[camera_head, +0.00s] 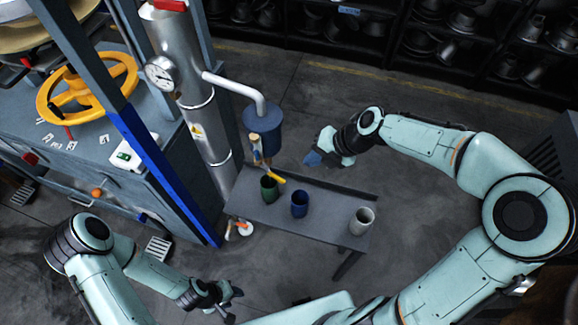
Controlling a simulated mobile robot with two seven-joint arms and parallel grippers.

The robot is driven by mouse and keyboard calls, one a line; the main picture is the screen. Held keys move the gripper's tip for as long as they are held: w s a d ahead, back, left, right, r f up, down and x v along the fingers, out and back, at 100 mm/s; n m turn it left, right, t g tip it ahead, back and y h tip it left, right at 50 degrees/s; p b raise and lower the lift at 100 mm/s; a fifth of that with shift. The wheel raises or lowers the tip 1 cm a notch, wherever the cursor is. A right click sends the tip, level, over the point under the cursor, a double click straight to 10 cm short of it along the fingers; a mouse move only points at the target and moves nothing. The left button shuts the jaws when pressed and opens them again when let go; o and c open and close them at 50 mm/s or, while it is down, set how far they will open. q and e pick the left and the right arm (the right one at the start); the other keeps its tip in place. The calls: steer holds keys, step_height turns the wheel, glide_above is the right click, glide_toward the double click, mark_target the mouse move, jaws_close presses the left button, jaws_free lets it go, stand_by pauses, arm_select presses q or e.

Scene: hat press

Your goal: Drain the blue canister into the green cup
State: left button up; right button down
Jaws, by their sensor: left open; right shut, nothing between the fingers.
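The blue canister (263,132) hangs at the end of a white pipe from the tall metal column. A small brass-coloured valve shows below it, with a yellow handle (275,178) slanting down to the right. The green cup (269,190) stands upright on the grey bench, under the valve and partly overlapped by the handle. The contents of canister and cup cannot be made out. My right gripper (314,159) is shut and empty, to the right of the canister and apart from it. My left gripper (232,294) is open and empty, low in front of the bench.
A blue cup (299,205) stands right of the green cup, and a grey cup (362,222) stands near the right end of the bench (330,215). The press with a yellow handwheel (88,90) fills the left. Dark shelves (400,30) line the back. Floor behind the bench is clear.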

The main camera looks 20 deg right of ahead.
mark_target(278, 178)
steer(key=x, duration=1.3)
steer(key=shift+s+a+b, duration=0.1)
steer(key=shift+s+b, duration=0.15)
steer(key=shift+b, duration=0.15)
steer(key=shift+w+a+f, duration=0.1)
steer(key=shift+w+f, duration=0.1)
steer(key=shift+f, duration=0.2)
arm_select(q)
steer(key=shift+s+f, duration=0.55)
steer(key=shift+s, duration=0.25)
steer(key=shift+d, duration=0.1)
